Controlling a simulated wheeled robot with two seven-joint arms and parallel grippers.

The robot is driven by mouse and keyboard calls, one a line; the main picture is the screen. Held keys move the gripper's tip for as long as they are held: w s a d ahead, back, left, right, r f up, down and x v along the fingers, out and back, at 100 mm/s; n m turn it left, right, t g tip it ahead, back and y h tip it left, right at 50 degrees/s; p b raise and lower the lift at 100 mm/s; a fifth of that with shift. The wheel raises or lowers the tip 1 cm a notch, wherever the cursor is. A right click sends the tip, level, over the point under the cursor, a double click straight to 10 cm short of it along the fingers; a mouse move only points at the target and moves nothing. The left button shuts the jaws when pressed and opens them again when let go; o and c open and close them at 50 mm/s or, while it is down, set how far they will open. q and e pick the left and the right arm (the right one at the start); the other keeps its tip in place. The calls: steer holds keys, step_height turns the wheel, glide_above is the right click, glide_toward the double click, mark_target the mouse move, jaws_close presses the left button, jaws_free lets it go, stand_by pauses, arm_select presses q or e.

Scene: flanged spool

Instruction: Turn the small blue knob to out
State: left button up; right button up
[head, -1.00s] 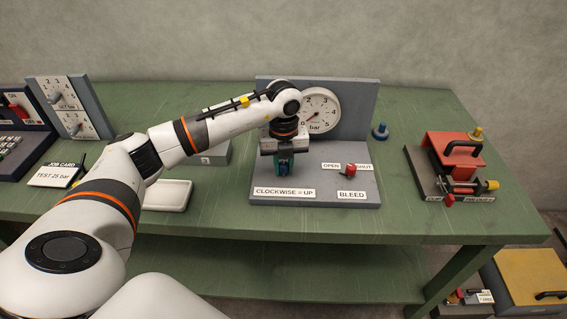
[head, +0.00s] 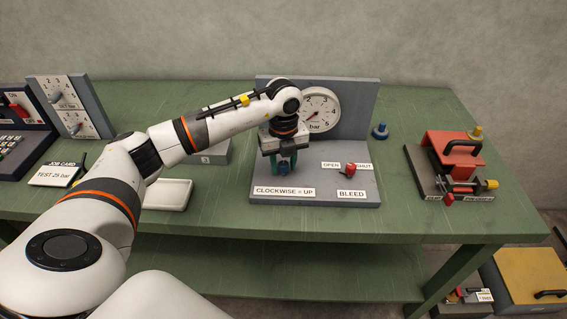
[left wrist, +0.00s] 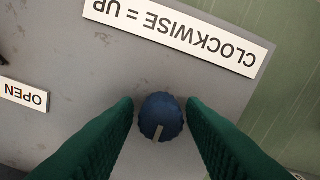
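A blue knob (head: 284,169) with a pale pointer mark stands on the grey gauge panel (head: 330,193), behind the label "CLOCKWISE = UP". In the left wrist view the knob (left wrist: 160,117) sits between the two green fingers, with a narrow gap on each side. My left gripper (head: 283,167) is open around it, pointing down; it also shows in the left wrist view (left wrist: 160,110). No label "out" can be read beside this knob. A smaller blue knob-like piece (head: 380,131) stands on the table right of the panel. My right gripper is not in view.
A round gauge (head: 320,108) stands behind the knob. A red clamp fixture (head: 455,157) is further right, a white tray (head: 168,195) to the left.

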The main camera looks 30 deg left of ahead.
mark_target(284, 163)
arm_select(q)
steer(key=shift+o, duration=0.4)
steer(key=shift+f, duration=0.1)
step_height(284, 163, up, 12)
steer(key=b, duration=0.1)
stand_by(0.6)
